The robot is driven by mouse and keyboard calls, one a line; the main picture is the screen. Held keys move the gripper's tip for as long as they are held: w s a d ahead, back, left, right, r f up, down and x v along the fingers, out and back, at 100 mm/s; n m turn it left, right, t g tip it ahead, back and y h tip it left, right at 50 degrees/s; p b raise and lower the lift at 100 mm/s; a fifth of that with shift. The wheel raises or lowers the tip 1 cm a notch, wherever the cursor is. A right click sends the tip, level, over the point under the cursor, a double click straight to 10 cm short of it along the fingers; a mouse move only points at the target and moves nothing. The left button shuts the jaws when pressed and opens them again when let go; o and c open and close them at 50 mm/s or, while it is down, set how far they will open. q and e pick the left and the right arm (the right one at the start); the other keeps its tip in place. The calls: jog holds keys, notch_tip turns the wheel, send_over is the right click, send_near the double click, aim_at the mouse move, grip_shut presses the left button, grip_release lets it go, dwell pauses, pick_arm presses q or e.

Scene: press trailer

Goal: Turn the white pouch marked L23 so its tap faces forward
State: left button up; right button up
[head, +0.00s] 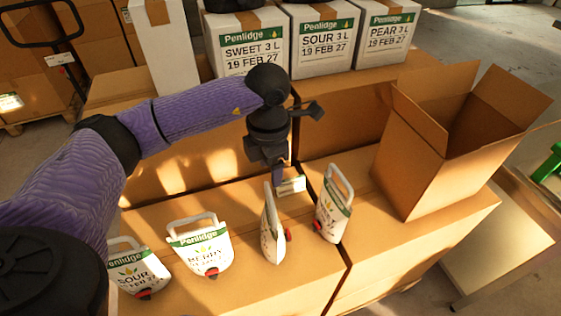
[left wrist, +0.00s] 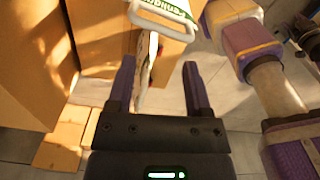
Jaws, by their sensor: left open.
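A white pouch (head: 272,228) stands edge-on on the cardboard boxes, its red tap (head: 288,235) pointing right in the head view. The L23 mark cannot be read on any pouch; this one is under my left gripper (head: 278,180). The gripper is open, pointing down at the pouch's top. In the left wrist view the pouch's thin edge (left wrist: 148,70) shows between the two spread fingers, nearer the left one. I cannot tell whether they touch it. Its printed face is hidden. My right gripper is not in view.
A similar pouch (head: 332,205) stands close on the right. An open carton (head: 420,160) is at the right. White Penlidge boxes (head: 325,40) line the back.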

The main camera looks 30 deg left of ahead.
aim_at(270, 196)
pick_arm(q)
jog(key=n, duration=0.2)
jog(key=n+p, duration=0.1)
jog(key=s+n+p, duration=0.1)
jog(key=n, duration=0.1)
jog(key=shift+r+n, duration=0.3)
jog(key=shift+r, duration=0.1)
jog(key=n+p, duration=0.1)
jog(key=n, duration=0.3)
jog(key=n+p, duration=0.2)
jog(key=n, duration=0.3)
jog(key=shift+w+f+n, duration=0.1)
jog(key=shift+w+n, duration=0.1)
jog(key=shift+n, duration=0.1)
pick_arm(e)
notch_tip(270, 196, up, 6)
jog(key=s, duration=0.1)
pick_arm(q)
notch_tip(270, 196, down, 10)
jog(key=b, duration=0.8)
jog(key=shift+f+b, duration=0.3)
jog(key=shift+b, duration=0.05)
grip_shut()
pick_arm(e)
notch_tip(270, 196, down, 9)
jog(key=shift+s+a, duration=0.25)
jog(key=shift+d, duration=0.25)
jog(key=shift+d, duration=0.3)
